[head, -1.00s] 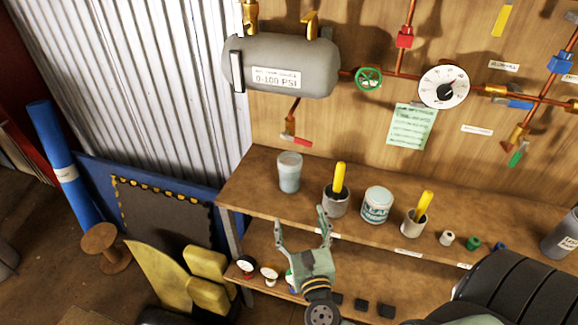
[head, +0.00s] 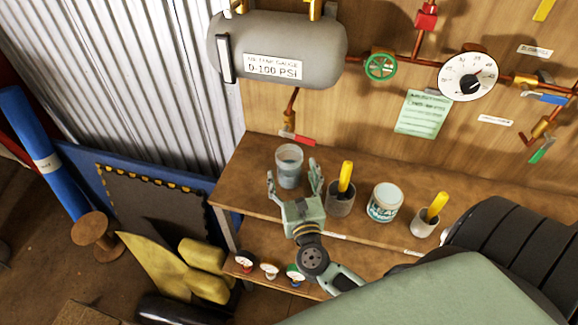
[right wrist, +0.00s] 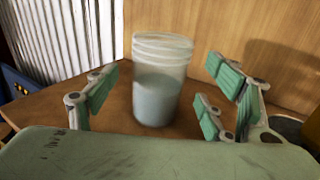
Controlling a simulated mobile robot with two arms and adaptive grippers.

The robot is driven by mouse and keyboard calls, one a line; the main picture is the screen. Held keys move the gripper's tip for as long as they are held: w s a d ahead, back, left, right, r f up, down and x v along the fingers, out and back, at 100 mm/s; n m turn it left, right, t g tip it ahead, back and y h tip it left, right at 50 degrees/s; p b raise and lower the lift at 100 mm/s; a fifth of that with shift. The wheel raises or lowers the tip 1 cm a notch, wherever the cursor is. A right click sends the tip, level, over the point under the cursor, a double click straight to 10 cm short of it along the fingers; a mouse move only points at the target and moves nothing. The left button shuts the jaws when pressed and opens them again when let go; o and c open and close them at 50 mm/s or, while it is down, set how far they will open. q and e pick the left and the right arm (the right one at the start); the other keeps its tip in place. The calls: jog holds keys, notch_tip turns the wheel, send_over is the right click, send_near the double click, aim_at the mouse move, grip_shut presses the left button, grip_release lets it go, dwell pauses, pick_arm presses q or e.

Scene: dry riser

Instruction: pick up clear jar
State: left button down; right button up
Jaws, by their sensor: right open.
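The clear jar (head: 289,166) stands upright near the left end of the wooden shelf top in the head view. It holds something pale blue-grey in its lower part. My right gripper (head: 294,180) is open just in front of the jar, with a finger to either side of it in the picture. In the right wrist view the jar (right wrist: 158,85) stands between the open fingers of the gripper (right wrist: 160,95), nearer the left finger, with no contact visible. My left gripper is not in view.
Right of the jar stand a grey cup with a yellow handle (head: 341,196), a white labelled tub (head: 385,202) and another such cup (head: 428,221). A grey tank (head: 278,48) hangs on the wall above. A lower shelf holds small gauges (head: 244,261).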

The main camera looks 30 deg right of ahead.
aim_at(287, 156)
jog(key=x, duration=0.1)
jog(key=p+x, duration=0.1)
jog(key=x, duration=0.2)
jog(key=shift+w+f+p, duration=0.25)
jog(key=shift+p, duration=0.05)
jog(key=shift+w+d, duration=0.15)
jog(key=shift+w, duration=0.05)
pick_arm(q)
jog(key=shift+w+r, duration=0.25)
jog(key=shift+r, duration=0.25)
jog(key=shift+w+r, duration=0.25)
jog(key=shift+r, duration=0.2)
pick_arm(e)
jog(key=c, duration=1.3)
